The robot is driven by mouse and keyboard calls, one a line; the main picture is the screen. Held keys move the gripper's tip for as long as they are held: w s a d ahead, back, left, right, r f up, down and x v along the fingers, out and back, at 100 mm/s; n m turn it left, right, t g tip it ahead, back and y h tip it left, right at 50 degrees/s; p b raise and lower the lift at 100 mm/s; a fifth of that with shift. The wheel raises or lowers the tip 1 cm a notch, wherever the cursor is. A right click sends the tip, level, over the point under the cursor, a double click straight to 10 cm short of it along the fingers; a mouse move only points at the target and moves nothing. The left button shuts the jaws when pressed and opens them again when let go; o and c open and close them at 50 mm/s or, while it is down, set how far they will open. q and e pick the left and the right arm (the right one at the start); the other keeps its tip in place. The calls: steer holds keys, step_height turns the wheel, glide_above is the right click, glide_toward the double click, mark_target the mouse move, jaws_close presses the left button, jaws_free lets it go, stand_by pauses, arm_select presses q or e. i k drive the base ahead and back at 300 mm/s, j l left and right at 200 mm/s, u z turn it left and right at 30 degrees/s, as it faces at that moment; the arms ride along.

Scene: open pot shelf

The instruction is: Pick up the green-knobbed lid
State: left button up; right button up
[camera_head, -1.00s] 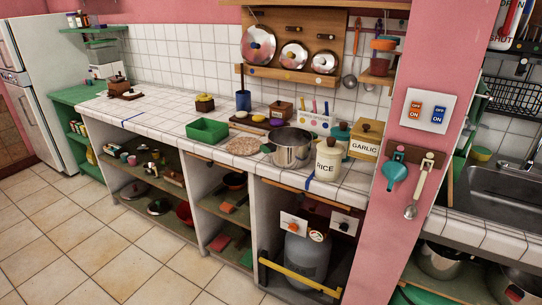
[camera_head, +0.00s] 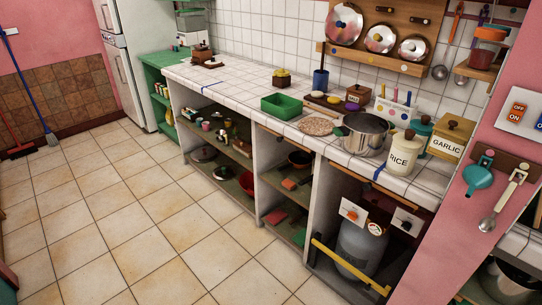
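Three round metal lids hang on the wooden wall rack: a large lid (camera_head: 351,30), a middle lid (camera_head: 371,44) and a small lid (camera_head: 419,55). Their knobs are small, and I cannot make out a clearly green one. Two more dark, lid-like round things lie in the lower shelf, an upper one (camera_head: 204,154) and a lower one (camera_head: 222,172); their knob colours are unclear in the shade. Neither of my grippers is in view.
A white tiled counter (camera_head: 235,85) carries a green tray (camera_head: 284,104), a steel pot (camera_head: 364,138), a RICE jar (camera_head: 401,157) and a GARLIC box (camera_head: 452,140). A gas cylinder (camera_head: 358,250) stands below behind a yellow bar. The tiled floor (camera_head: 150,220) in front is clear.

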mark_target(225, 172)
steer(key=i+j+u, duration=0.3)
steer(key=i, duration=0.3)
steer(key=i+j+u, duration=0.3)
steer(key=i, duration=0.35)
steer(key=i+u, duration=0.3)
steer(key=i, duration=0.3)
steer(key=i+z, duration=0.3)
steer(key=i, duration=0.3)
steer(key=i+j+z, duration=0.35)
steer(key=i, duration=0.2)
steer(key=i+j+z, duration=0.15)
steer(key=z, duration=0.35)
steer(key=i+j+z, duration=0.3)
steer(key=z, duration=0.15)
steer(key=i+j+z, duration=0.25)
steer(key=z, duration=0.25)
steer(key=i+j+z, duration=0.1)
steer(key=j+z, duration=0.4)
